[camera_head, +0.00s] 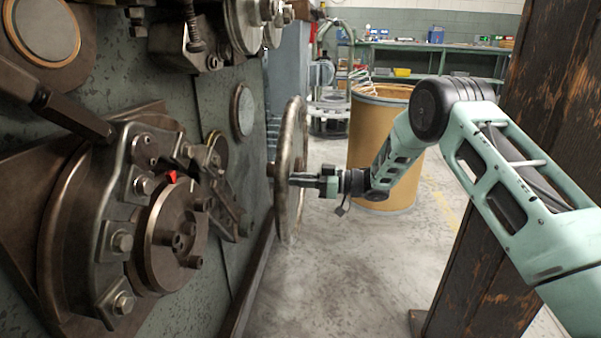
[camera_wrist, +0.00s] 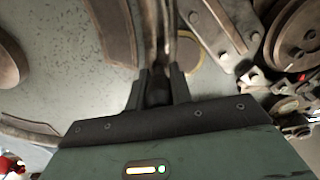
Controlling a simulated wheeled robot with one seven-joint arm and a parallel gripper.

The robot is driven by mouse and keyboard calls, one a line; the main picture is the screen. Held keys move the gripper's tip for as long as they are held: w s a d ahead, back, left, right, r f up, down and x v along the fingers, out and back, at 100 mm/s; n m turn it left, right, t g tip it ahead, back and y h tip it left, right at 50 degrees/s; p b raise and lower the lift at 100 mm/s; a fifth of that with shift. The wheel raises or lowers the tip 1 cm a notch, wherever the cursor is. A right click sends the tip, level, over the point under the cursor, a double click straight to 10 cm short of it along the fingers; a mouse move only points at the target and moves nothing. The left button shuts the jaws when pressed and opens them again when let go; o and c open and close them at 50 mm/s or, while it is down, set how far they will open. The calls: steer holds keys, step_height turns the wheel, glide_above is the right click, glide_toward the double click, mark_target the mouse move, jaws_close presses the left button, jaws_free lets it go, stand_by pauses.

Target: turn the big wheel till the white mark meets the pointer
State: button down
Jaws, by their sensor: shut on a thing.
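The big wheel (camera_head: 283,215) stands nearly edge-on in the middle of the head view, on the right side of the machine. My gripper (camera_head: 292,180) reaches it from the right and is shut on its rim or a spoke; I cannot tell which. In the wrist view the jaws (camera_wrist: 159,88) close around a brownish bar of the wheel (camera_wrist: 150,35). A small red piece (camera_head: 172,176), possibly a pointer, shows at the top of a round disc on the machine. I cannot make out the white mark in either view.
The dark green machine face (camera_head: 225,265) with rollers and bolts fills the left. A tan drum (camera_head: 375,135) stands behind my arm. A rusty brown post (camera_head: 540,100) is close on the right. The floor (camera_head: 340,270) below the gripper is clear.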

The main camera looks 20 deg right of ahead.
mark_target(289, 226)
steer(key=shift+s+a+f+n+b, duration=0.15)
steer(key=shift+f+n+b, duration=0.95)
steer(key=shift+f, duration=1.5)
steer(key=shift+s+d+f+n+b, duration=0.1)
steer(key=shift+s+f+n+b, duration=0.15)
steer(key=shift+f+n+b, duration=1.65)
steer(key=shift+s+a+f+n+b, duration=0.15)
steer(key=shift+f+n, duration=0.45)
steer(key=shift+f, duration=2.7)
steer(key=c, duration=1.3)
jaws_free()
steer(key=shift+o, duration=0.2)
steer(key=p+v, duration=0.6)
steer(key=v, duration=1.1)
steer(key=shift+d, duration=0.25)
steer(key=shift+s, duration=0.1)
